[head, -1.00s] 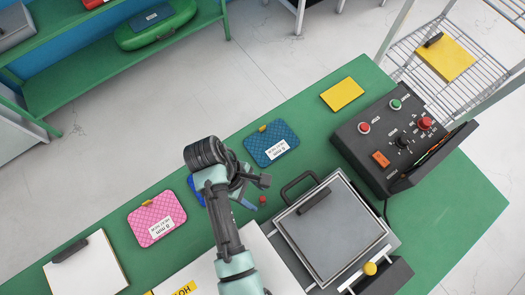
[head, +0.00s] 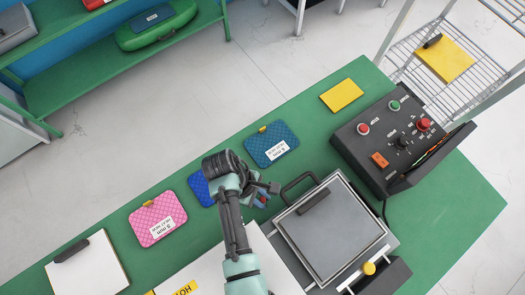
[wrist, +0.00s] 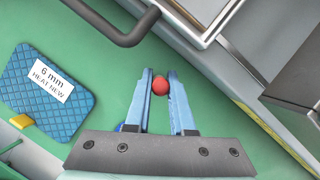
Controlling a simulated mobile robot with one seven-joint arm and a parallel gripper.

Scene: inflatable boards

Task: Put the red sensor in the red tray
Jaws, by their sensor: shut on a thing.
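The red sensor (wrist: 160,87) is a small round red piece in the wrist view, between the two blue fingertips of my gripper (wrist: 160,78). The fingers are shut on it, low over the green bench, beside the black handle of the heating press. In the head view my gripper (head: 260,197) is left of the press, and the arm mostly hides the sensor. I cannot make out a red tray for certain. A red object (head: 92,3) on the shelf at top left is cut off by the picture edge.
The press (head: 330,232) and dark control box (head: 392,140) stand to the right. A teal board (head: 265,140), a pink board (head: 148,212), a partly hidden blue board (head: 199,187) and a yellow sheet (head: 342,95) lie on the green bench (head: 300,120).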

